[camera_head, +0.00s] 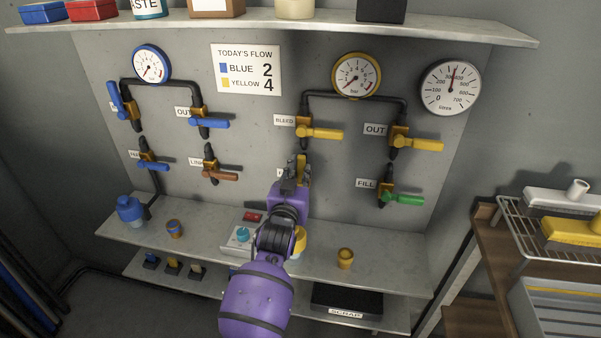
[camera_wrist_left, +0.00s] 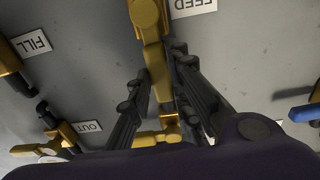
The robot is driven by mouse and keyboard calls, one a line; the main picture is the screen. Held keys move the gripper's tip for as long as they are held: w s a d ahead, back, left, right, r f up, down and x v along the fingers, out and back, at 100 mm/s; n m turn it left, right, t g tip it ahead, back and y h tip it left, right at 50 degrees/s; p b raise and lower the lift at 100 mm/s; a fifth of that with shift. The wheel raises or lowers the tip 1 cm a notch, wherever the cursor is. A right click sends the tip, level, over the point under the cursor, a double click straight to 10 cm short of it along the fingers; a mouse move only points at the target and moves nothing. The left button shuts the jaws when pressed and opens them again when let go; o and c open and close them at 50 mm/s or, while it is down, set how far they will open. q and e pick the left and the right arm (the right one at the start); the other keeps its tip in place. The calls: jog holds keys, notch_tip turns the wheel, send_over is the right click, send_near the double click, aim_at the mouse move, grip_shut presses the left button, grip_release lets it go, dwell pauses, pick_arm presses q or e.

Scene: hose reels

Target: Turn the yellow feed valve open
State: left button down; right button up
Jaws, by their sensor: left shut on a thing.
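The yellow feed valve handle (camera_head: 301,163) stands upright on the grey panel, below the yellow bleed valve (camera_head: 320,132). In the left wrist view the feed valve handle (camera_wrist_left: 153,50) runs down from its body, beside the upside-down FEED label (camera_wrist_left: 194,6). My purple left gripper (camera_head: 294,180) reaches up to it from below and hides the valve body and most of the label in the head view. In the left wrist view my left gripper's dark fingers (camera_wrist_left: 160,92) lie on both sides of the handle, shut on it. My right gripper is not in view.
A yellow OUT valve (camera_head: 412,141) and a green-handled FILL valve (camera_head: 402,198) sit to the right. Blue valves (camera_head: 208,122) and a brown-handled valve (camera_head: 220,174) sit to the left.

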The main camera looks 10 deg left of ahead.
pick_arm(q)
jog(key=c, duration=1.6)
grip_release()
jog(key=shift+s, duration=0.2)
jog(key=s, duration=1.1)
jog(key=shift+s, duration=0.35)
